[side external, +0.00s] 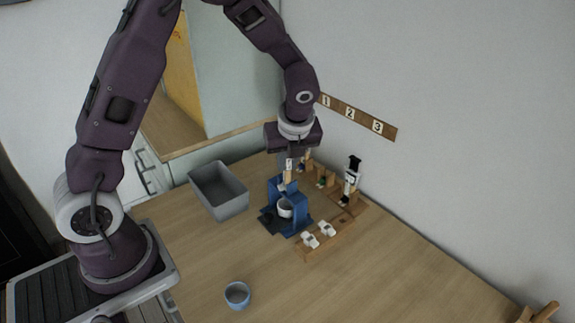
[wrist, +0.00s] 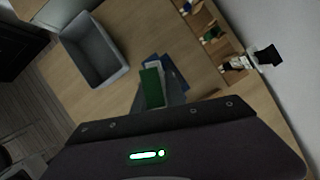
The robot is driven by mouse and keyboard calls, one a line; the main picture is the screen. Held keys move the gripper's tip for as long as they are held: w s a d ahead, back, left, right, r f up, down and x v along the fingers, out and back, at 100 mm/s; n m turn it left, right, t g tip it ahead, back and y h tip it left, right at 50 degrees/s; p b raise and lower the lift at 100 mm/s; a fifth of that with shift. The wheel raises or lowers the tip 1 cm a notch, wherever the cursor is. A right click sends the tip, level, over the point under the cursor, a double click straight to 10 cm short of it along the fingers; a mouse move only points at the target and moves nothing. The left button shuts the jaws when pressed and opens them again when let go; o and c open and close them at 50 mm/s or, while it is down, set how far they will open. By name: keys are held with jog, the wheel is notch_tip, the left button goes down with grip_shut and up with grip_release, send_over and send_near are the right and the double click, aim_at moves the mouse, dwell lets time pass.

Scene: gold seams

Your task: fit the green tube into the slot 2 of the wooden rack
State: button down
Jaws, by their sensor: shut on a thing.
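My gripper (side external: 290,160) points down above the blue stand and is shut on a narrow piece. In the wrist view this piece, which I take for the green tube (wrist: 151,88), shows as a green block in front of my gripper. In the side view a small white and tan part shows below the jaws; its lower end is hard to make out against the stand. The wooden rack (side external: 346,214) lies to the right along the wall, apart from my gripper. It also shows in the wrist view (wrist: 228,50), with small coloured things in its compartments.
A blue stand (side external: 273,219) with a white cup is under my gripper. A grey bin (side external: 233,208) is left of it. A black-and-white upright item (side external: 353,170) stands at the rack. White pieces (side external: 326,229) sit on a front wooden holder. A blue cup (side external: 237,294) stands nearer.

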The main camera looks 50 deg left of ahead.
jog(key=r, duration=0.9)
jog(key=shift+w, duration=0.2)
jog(key=w+a+f+n+g, duration=0.1)
jog(key=w+a+f+n, duration=0.2)
jog(key=w+f, duration=1)
jog(key=shift+w+f+n+g, duration=0.4)
jog(key=shift+w+n, duration=0.3)
jog(key=shift+w, duration=1.2)
jog(key=shift+f, duration=2.35)
jog(key=c, duration=1.3)
grip_release()
